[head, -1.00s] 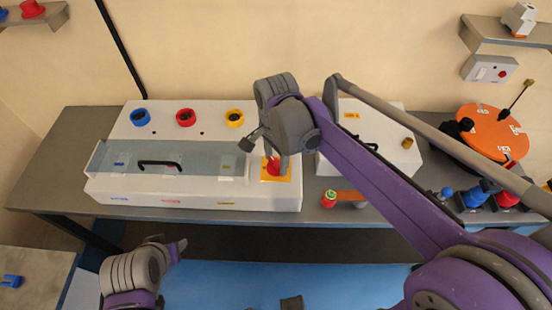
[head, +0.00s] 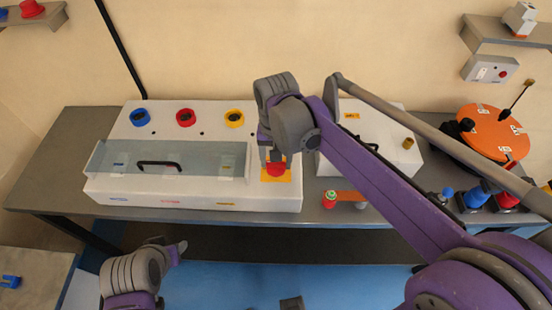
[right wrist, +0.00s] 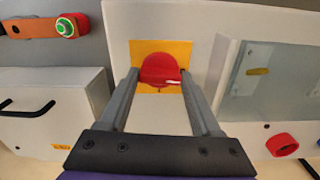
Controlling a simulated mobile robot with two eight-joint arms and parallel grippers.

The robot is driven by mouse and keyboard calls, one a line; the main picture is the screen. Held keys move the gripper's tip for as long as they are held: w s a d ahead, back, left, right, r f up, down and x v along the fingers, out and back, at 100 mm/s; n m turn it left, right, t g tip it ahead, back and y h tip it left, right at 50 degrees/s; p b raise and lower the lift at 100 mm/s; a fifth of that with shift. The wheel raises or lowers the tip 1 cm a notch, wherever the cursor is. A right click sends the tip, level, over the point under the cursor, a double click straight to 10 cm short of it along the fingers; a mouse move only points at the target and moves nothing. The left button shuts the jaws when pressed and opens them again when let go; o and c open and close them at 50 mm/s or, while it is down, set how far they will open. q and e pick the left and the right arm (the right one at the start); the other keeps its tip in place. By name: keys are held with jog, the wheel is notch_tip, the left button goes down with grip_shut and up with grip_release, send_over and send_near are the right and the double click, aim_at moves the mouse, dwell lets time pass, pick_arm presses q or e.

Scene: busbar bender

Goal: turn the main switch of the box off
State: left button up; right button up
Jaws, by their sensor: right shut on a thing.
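The main switch is a red knob (head: 276,169) on a yellow plate (head: 264,176), at the right end of the white box (head: 240,200). My right gripper (head: 275,158) reaches down to it from above. In the right wrist view the red knob (right wrist: 160,70) sits between the two fingers of my right gripper (right wrist: 160,78), which is shut on it. The fingers hide part of the knob in the head view. My left gripper (head: 178,248) is low in the head view, in front of the table and away from the box; its finger opening is unclear.
The box has a clear cover (head: 205,157) with a black handle, and blue, red and yellow round sockets behind. A second white box (head: 390,150) stands close on the right. An orange bar with a red-green knob (head: 345,196) lies near the table's front edge.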

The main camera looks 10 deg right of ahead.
jog(key=shift+n, duration=0.5)
jog(key=o, duration=1.4)
notch_tip(320, 180, up, 11)
jog(key=shift+f+p, duration=0.1)
jog(key=shift+p, duration=0.2)
